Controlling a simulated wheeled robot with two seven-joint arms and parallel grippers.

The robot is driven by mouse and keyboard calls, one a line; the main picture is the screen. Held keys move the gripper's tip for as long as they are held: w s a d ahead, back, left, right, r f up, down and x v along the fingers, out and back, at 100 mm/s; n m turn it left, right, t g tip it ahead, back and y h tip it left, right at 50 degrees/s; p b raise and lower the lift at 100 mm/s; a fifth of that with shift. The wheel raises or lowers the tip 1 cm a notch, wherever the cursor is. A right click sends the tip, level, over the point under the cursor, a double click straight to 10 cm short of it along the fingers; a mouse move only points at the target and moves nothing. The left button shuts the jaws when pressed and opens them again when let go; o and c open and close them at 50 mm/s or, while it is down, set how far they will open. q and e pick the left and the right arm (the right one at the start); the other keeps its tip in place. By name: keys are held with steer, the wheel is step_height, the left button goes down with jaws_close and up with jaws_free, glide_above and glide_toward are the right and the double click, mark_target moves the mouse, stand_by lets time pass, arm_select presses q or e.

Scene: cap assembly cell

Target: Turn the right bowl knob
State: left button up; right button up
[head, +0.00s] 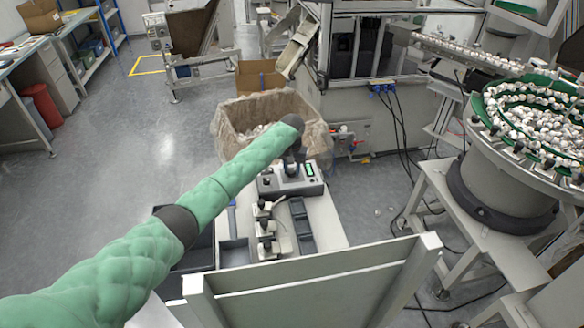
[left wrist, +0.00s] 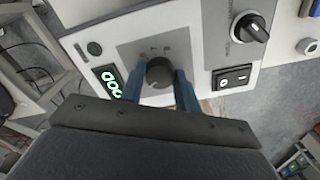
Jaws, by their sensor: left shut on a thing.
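A light grey control box (head: 268,181) with a green lit display (head: 310,170) stands at the far end of the white table. In the left wrist view, a round dark knob (left wrist: 159,71) sits on a grey plate next to the green display (left wrist: 109,81). My left gripper (left wrist: 159,82) has its two blue fingers on either side of this knob and is shut on it. In the head view, my left gripper (head: 293,166) is over the box, and my arm hides part of it. My right gripper is not in view.
A second black knob (left wrist: 251,27) and a rocker switch (left wrist: 234,77) are on the same box. Small levered fixtures (head: 265,228) and dark trays (head: 301,222) are on the table. A lined carton (head: 232,125) stands behind; a bowl feeder (head: 510,180) is at right.

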mark_target(292, 171)
arm_select(q)
steer(key=shift+w+r, duration=0.1)
steer(key=shift+r, duration=0.05)
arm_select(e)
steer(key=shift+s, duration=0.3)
arm_select(q)
steer(key=o, duration=1)
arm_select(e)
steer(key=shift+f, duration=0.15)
arm_select(q)
steer(key=shift+r+b, duration=0.3)
step_height(292, 171, up, 6)
steer(key=shift+f+b, duration=0.1)
steer(key=shift+b, duration=1.15)
steer(key=shift+r, duration=0.65)
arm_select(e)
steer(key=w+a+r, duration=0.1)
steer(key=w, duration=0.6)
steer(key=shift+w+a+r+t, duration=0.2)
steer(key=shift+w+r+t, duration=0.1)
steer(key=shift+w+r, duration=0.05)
